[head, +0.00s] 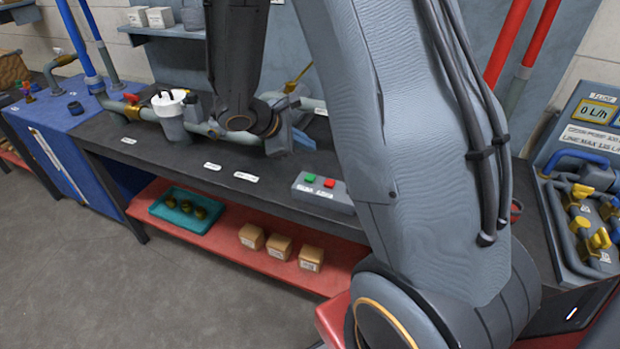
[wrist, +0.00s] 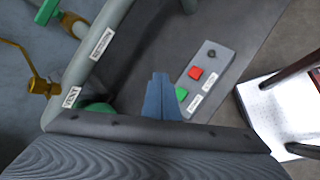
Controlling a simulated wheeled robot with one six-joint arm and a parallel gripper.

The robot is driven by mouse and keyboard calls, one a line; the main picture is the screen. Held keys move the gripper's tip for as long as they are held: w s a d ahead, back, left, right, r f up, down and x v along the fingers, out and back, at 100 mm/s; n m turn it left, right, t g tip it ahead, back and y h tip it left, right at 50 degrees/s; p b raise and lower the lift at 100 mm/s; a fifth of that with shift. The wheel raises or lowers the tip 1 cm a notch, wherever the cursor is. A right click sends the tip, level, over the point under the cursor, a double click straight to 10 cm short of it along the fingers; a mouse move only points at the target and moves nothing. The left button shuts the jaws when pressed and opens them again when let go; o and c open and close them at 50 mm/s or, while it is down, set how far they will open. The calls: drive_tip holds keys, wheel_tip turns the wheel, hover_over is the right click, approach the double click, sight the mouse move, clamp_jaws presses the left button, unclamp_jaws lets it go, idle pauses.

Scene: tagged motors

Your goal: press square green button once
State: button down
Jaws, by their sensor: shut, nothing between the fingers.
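The grey button box (head: 322,195) sits on the dark workbench, with a square green button (head: 310,178) on its left and a red button (head: 329,183) beside it. In the wrist view the box (wrist: 207,68) lies right of my gripper (wrist: 160,78). My blue-grey fingers are together and hold nothing. In the head view my gripper (head: 300,139) is behind and left of the box, apart from it.
A grey pipe with labels (wrist: 97,50) and a yellow valve (wrist: 40,86) are left of the fingers. A white canister (head: 170,112) stands on the bench (head: 150,150). The red lower shelf (head: 215,240) holds a teal tray (head: 160,208) and cardboard boxes (head: 279,247).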

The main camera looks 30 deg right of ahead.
drive_tip(key=b, duration=0.5)
hover_over(307, 179)
wheel_tip(307, 179, down, 7)
drive_tip(key=shift+w+r, duration=0.15)
drive_tip(key=shift+f, duration=0.45)
drive_tip(key=shift+f+b, duration=0.2)
drive_tip(key=shift+b, duration=0.25)
idle(0.9)
drive_tip(key=shift+f+b, duration=0.25)
drive_tip(key=shift+b, duration=0.05)
drive_tip(key=shift+f+b, duration=0.45)
idle(0.7)
drive_tip(key=shift+r, duration=0.1)
drive_tip(key=shift+r+p, duration=0.65)
drive_tip(key=shift+r, duration=0.15)
drive_tip(key=shift+r, duration=0.1)
drive_tip(key=shift+r+p, duration=1.8)
drive_tip(key=shift+r, duration=0.6)
